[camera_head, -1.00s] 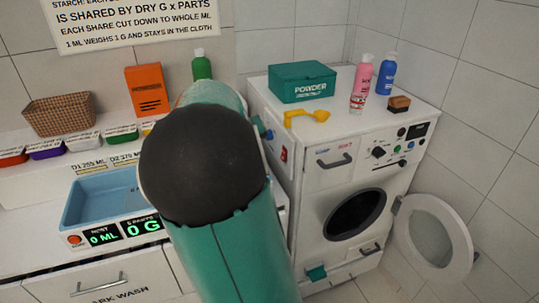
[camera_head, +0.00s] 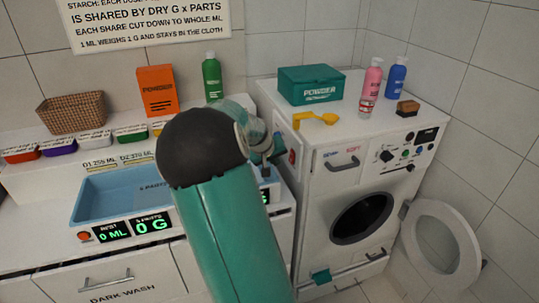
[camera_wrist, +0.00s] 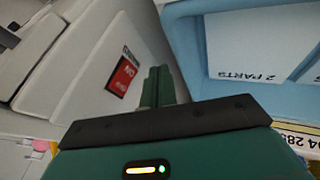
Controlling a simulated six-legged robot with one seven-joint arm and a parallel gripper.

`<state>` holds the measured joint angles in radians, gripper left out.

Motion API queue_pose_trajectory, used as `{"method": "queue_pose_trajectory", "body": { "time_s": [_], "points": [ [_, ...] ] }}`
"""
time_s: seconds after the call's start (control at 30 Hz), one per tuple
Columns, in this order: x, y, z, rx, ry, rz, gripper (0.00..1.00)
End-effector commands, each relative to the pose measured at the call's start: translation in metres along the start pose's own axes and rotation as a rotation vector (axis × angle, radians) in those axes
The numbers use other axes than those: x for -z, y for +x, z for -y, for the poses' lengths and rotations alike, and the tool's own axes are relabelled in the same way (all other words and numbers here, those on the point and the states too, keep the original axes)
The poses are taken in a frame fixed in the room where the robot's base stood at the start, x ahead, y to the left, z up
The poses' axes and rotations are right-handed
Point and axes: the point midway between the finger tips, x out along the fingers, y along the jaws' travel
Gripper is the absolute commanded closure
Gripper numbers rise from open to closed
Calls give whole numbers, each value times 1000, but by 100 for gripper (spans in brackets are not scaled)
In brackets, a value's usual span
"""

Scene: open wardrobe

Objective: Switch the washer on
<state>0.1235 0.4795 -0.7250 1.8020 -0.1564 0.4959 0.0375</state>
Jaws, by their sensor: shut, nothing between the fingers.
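The washer (camera_head: 335,180) is a white machine at the right with its round door (camera_head: 440,245) hanging open. A red switch (camera_head: 292,157) is on its left side panel. In the wrist view the red switch (camera_wrist: 123,76) shows left of my fingers, with a small dark label above it; I cannot tell its on or off position. My gripper (camera_head: 274,150) is beside that side panel, close to the switch. In the wrist view the green fingers (camera_wrist: 158,84) are together and empty, with a visible gap to the switch. My arm hides part of the counter.
A blue basin (camera_head: 120,200) and digital readouts (camera_head: 132,230) are left of my arm. On the washer top stand a green powder box (camera_head: 308,86), a yellow scoop (camera_head: 315,118), pink (camera_head: 370,88) and blue (camera_head: 396,77) bottles. A control panel (camera_head: 405,148) is on the washer's front.

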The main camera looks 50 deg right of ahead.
Motion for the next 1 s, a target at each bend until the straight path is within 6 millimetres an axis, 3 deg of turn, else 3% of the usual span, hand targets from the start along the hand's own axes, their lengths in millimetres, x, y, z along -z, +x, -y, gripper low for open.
{"method": "queue_pose_trajectory", "body": {
  "time_s": [0.03,0.2,1.0],
  "points": [
    [0,4,-12,-3,8,-1,100],
    [-1,13,-26,-1,6,-1,100],
    [-2,18,-33,-41,-11,-8,100]
  ]
}}
